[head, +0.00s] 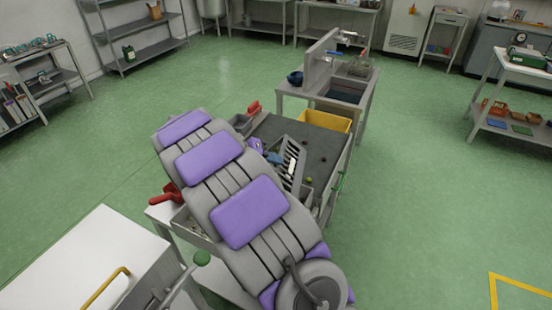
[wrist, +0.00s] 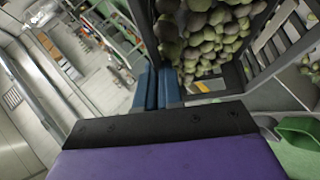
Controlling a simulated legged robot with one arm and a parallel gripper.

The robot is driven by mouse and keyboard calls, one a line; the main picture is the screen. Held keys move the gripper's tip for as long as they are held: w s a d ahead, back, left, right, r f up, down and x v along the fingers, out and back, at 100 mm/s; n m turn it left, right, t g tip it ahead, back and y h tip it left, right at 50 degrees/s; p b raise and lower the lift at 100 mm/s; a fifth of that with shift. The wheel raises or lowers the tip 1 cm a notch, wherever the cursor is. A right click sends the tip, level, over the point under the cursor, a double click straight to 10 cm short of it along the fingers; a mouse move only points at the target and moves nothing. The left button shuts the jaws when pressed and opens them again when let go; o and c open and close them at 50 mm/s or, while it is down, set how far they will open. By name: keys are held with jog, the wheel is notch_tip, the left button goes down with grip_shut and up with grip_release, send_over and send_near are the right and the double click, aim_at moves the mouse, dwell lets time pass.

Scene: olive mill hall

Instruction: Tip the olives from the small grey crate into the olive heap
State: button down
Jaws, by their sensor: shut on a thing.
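My gripper (wrist: 157,88) shows blue fingers in the wrist view, shut on the near edge of the small grey crate (wrist: 285,45). Many green and dark olives (wrist: 205,40) lie bunched between its dark walls. More olives show past the slats at the right edge; I cannot tell whether they belong to the heap. In the head view the slatted crate (head: 291,165) stands steeply tilted over the grey worktop (head: 325,150), beside my gripper (head: 272,157). A few loose olives (head: 309,180) lie on the worktop. My arm hides much of the left side, and no heap is clear there.
A yellow bin (head: 325,121) stands at the worktop's far end, before a sink bench (head: 345,96). Red scoops (head: 166,195) lie on the left side. A green object (wrist: 300,137) is near the crate in the wrist view. A white table (head: 90,255) stands front left.

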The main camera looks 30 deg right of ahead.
jog(key=w+a+f+n+g+h+p, duration=0.2)
jog(key=w+a+h+p, duration=0.3)
jog(key=a, duration=0.5)
jog(key=w+f+n+h, duration=0.1)
jog(key=w, duration=0.1)
jog(key=shift+w+f+g+h, duration=0.15)
jog(key=shift+w+g+h, duration=0.25)
dwell(0.6)
jog(key=shift+f, duration=0.1)
jog(key=shift+n+p, duration=0.3)
